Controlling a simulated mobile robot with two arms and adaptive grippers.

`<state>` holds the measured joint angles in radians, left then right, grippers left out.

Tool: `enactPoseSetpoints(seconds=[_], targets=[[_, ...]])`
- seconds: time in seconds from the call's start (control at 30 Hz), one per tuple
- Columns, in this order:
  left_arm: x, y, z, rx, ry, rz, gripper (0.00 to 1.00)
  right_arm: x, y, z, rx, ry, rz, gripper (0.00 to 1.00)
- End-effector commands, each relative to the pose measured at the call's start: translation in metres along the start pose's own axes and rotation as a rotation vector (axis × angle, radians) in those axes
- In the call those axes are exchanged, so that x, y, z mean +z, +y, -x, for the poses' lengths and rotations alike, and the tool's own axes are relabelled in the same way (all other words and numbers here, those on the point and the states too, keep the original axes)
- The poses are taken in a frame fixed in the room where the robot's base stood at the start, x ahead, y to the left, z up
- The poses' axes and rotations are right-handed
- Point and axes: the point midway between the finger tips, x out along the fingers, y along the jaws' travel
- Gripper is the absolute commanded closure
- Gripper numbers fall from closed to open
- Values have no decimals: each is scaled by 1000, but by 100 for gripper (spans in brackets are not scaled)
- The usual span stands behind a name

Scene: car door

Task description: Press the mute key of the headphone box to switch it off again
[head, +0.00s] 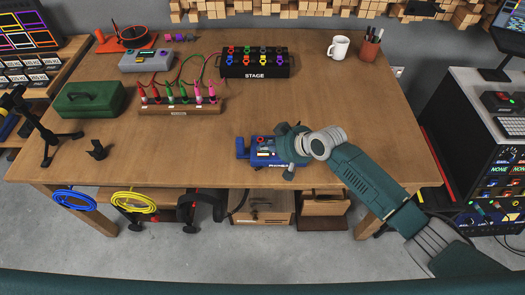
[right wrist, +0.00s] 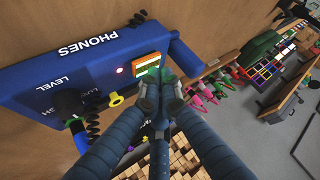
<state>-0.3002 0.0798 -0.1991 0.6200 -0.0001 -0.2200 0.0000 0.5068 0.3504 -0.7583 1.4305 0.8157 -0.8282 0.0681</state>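The blue headphone box (head: 246,152) stands on the table near its front edge. In the right wrist view the box (right wrist: 48,75) fills the upper left and reads PHONES and LEVEL. A small red light (right wrist: 120,70) glows on it, and a dark knob (right wrist: 70,103) and a yellow plug (right wrist: 116,100) are at its lower side. An orange, white and green panel (right wrist: 146,64) sits beside the fingertips. My right gripper (right wrist: 160,92) is shut and empty, its tips over the box by this panel. The fingers hide what lies under them; contact cannot be told. My left gripper is not in view.
The STAGE box (head: 255,65) and a rack of coloured plugs (head: 180,106) stand farther back. A green case (head: 90,100) and a black tripod stand (head: 45,130) are at left. A white mug (head: 339,47) is at the back right. Bare tabletop surrounds the headphone box.

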Motion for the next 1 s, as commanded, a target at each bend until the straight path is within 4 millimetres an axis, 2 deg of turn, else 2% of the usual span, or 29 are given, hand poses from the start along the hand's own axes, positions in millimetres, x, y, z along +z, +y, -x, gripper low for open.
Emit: enactPoseSetpoints(seconds=[1.0], targets=[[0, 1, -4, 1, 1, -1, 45, 7, 3, -6, 0, -2, 0, 100]])
